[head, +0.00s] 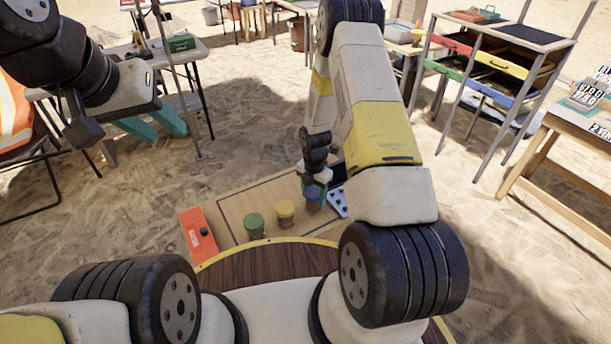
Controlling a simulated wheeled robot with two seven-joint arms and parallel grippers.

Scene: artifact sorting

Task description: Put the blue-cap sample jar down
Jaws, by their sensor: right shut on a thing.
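The blue-cap sample jar (313,196) stands upright at the right part of a wooden board (236,204). My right gripper (314,190) points down over it, its teal fingers shut around the jar near the cap. I cannot tell whether the jar's base touches the board. A yellow-cap jar (285,212) and a green-cap jar (254,225) stand to its left on the board. My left gripper (153,122) is away at the upper left, with its two teal fingers apart and nothing seen between them.
An orange case (197,235) lies at the board's left end. A blue-white plate with dark dots (338,202) lies just right of the jar. My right arm hides part of the area behind. A drawer rack (490,72) and side tables stand farther off on sand.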

